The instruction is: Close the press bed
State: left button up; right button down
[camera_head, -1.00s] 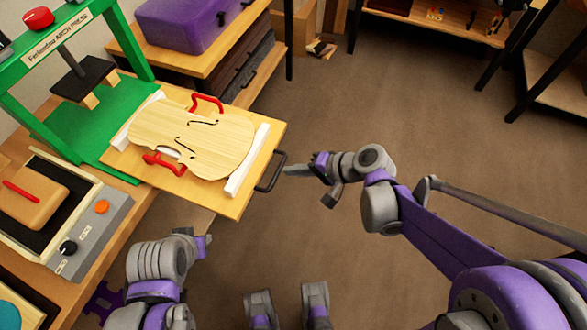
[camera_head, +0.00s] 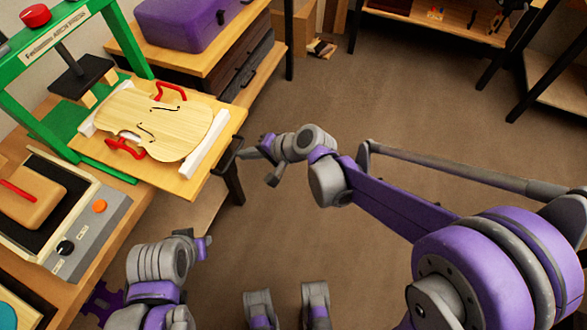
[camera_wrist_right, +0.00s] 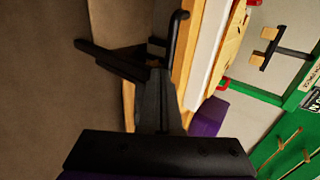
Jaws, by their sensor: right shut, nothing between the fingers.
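The press bed (camera_head: 222,140) is a wooden board pulled out from the green press (camera_head: 50,130), its inner end near the press frame. A pale violin plate (camera_head: 165,125) lies on it between white strips and red clamps. The bed's black handle (camera_head: 228,157) is on its outer edge and also shows in the wrist view (camera_wrist_right: 177,35). My right gripper (camera_head: 246,152) is shut and empty at the handle, on its outer side; exact contact is unclear. Its dark fingers (camera_wrist_right: 158,78) point at the handle. My left gripper (camera_head: 205,246) is low at left, away from the bed; its fingers are unclear.
A device with an orange knob (camera_head: 99,206) sits on the bench beside the press. A purple case (camera_head: 188,20) stands on a shelf behind. A dark table leg (camera_head: 235,187) is below the handle. The brown floor (camera_head: 400,100) right of the bed is clear.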

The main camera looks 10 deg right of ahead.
aim_at(186, 132)
jog(key=w+a, duration=0.3)
jog(key=a, duration=0.2)
jog(key=w+a, duration=0.3)
jog(key=a, duration=0.3)
jog(key=w+a, duration=0.3)
jog(key=a, duration=0.2)
jog(key=shift+w+a+b, duration=0.2)
jog(key=shift+w+b, duration=0.1)
jog(key=shift+a, duration=0.1)
jog(key=shift+r, duration=0.1)
